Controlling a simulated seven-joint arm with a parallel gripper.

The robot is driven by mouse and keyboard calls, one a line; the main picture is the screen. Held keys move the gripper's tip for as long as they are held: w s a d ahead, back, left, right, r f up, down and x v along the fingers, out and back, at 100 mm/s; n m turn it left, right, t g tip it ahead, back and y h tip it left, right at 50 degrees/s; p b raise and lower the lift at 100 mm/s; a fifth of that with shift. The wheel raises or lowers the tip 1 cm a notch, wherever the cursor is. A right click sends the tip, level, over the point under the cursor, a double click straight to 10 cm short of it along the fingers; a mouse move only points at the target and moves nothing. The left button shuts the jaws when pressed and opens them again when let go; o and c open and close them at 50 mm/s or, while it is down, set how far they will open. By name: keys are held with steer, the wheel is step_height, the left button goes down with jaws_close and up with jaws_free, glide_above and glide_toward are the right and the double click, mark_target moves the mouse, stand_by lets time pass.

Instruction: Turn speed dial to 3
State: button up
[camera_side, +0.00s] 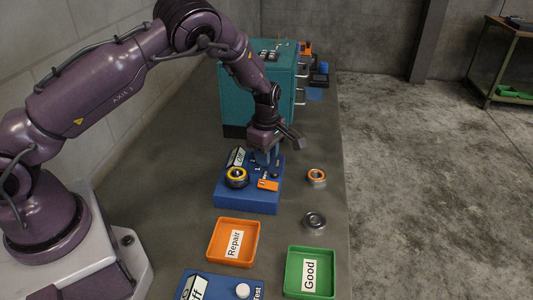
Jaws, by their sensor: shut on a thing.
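A blue test unit (246,200) sits on the bench in the middle of the picture. Its top carries a dark bearing with a yellow ring (237,176), a tilted display (236,156) and a small orange part (267,185). My gripper (268,160) points down over the back right of the unit's top. Its fingers are shut on what looks like the speed dial, which they mostly hide. The dial's numbers and pointer are too small to read.
An orange "Repair" tray (214,247) and a green "Good" tray (329,284) stand in front. Two loose bearings, one orange-ringed (316,176) and one grey (314,221), lie at the right. A second blue unit (222,282) is at the front. A teal cabinet (235,107) stands behind.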

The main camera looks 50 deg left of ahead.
steer(key=m, duration=0.5)
steer(key=shift+m, duration=0.3)
steer(key=m, duration=0.5)
steer(key=shift+m, duration=0.4)
steer(key=o, duration=0.9)
steer(key=shift+r, duration=0.1)
step_height(320, 180, up, 13)
steer(key=shift+f, duration=0.1)
steer(key=shift+m, duration=0.3)
